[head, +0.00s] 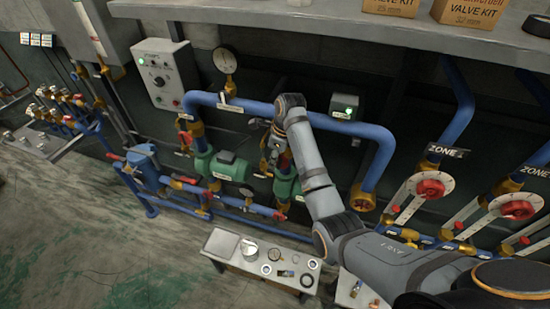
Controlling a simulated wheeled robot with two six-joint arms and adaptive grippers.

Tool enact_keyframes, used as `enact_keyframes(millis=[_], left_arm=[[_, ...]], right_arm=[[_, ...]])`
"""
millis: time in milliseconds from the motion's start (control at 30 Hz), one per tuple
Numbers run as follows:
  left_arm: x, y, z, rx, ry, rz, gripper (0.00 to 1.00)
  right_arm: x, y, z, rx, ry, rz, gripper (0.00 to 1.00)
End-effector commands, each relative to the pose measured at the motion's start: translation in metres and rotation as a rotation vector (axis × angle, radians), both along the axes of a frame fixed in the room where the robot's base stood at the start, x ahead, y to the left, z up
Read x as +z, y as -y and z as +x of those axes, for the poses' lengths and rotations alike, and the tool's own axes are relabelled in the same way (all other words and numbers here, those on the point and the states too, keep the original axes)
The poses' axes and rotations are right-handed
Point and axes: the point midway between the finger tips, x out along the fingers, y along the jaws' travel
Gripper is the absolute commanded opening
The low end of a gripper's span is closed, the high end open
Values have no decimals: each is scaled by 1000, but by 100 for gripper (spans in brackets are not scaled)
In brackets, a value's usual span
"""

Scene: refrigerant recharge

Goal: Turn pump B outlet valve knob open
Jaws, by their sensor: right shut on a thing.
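My right arm reaches in from the lower right, and my right gripper (272,153) is at the valve above pump B. It is shut on the pump B outlet valve knob, which the gripper and wrist largely hide, so I cannot tell how far it is turned. The green pump B (286,187) shows just below the gripper, partly behind my arm. The blue header pipe (250,107) runs above it. My left gripper is not in view.
Another green pump (231,168) stands to the left, close to the gripper. A gauge (225,60) and grey control box (166,75) are above left. A small bench (228,262) with parts stands in front. Zone valves with red handwheels (430,188) are at right. The floor at left is clear.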

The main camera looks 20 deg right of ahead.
Motion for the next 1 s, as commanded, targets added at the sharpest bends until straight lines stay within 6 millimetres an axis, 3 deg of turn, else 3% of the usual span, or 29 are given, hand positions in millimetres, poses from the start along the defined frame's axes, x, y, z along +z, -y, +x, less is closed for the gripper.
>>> enact_keyframes(millis=[400, 967, 1000], left_arm=[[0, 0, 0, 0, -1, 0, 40], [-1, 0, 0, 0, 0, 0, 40], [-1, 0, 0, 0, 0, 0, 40]], right_arm=[[-8, -1, -2, 3, -115, -154, 0], [-10, 0, -2, 2, -133, -179, 0], [-10, 0, -3, 2, -133, -179, 20]])
